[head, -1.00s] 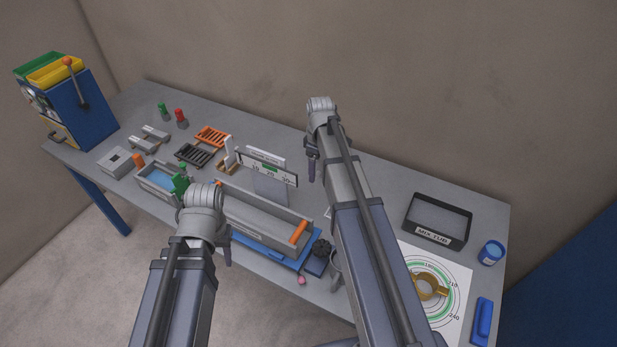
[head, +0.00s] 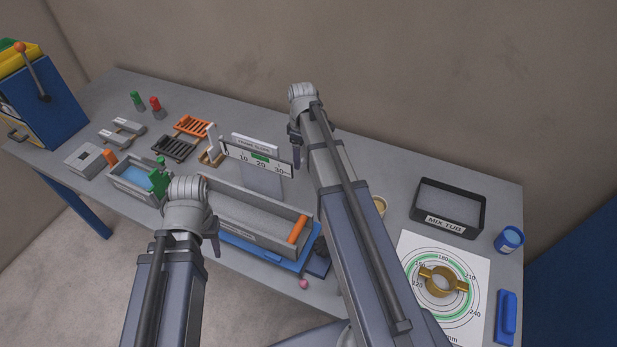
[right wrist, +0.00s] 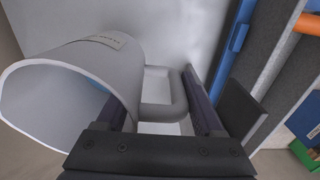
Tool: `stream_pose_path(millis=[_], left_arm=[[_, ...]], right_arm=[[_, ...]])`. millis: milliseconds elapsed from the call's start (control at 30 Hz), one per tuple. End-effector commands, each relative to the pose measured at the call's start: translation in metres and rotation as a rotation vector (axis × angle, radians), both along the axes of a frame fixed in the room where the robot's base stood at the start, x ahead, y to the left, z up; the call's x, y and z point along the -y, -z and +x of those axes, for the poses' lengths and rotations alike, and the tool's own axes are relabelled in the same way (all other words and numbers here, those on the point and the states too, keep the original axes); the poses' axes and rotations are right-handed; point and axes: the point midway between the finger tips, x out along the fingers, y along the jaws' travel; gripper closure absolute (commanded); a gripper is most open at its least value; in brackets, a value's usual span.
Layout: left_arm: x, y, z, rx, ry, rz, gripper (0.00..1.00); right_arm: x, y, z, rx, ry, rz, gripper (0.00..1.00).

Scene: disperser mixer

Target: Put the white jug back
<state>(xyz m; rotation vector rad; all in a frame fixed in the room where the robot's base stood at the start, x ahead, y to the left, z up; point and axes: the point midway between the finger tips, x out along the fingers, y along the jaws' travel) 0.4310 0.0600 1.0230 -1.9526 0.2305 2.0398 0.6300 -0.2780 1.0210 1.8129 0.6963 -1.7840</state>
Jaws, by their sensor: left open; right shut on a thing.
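The white jug (right wrist: 75,85) shows large in the right wrist view, tilted, with its open mouth toward the lower left and a small label on its side. My right gripper (right wrist: 172,122) is shut on the jug's handle, which lies between its two dark fingers. In the head view my right gripper (head: 296,155) is beside the right end of the scale panel, and my right arm hides the jug there. My left gripper (head: 212,238) is open in front of the long grey trough, partly hidden by its own wrist.
The grey trough (head: 248,222) with an orange handle lies on a blue base. The scale panel (head: 262,180) stands behind it. A cream cup (head: 380,205) is partly behind my right arm. The mix tub (head: 424,208), brass ring (head: 440,283) and blue jar (head: 508,240) are at right.

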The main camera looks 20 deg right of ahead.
Motion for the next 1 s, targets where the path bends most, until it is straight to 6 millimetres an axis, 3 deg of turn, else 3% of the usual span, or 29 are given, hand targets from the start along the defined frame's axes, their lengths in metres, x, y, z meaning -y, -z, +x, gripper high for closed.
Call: stream_pose_path(millis=[233,600,833,1000], left_arm=[[0.0,0.011,0.0,0.0,0.0,0.0,0.56],[0.0,0.063,0.0,0.0,-0.002,0.0,0.56],[0.0,0.064,0.0,0.0,-0.002,0.0,0.56],[0.0,0.079,0.0,0.0,-0.002,0.0,0.56]], right_arm=[[0.0,0.011,0.0,0.0,0.0,0.0,1.0],[0.0,0.063,0.0,0.0,0.0,0.0,1.0],[0.0,0.064,0.0,0.0,0.0,0.0,1.0],[0.0,0.079,0.0,0.0,0.0,0.0,1.0]])
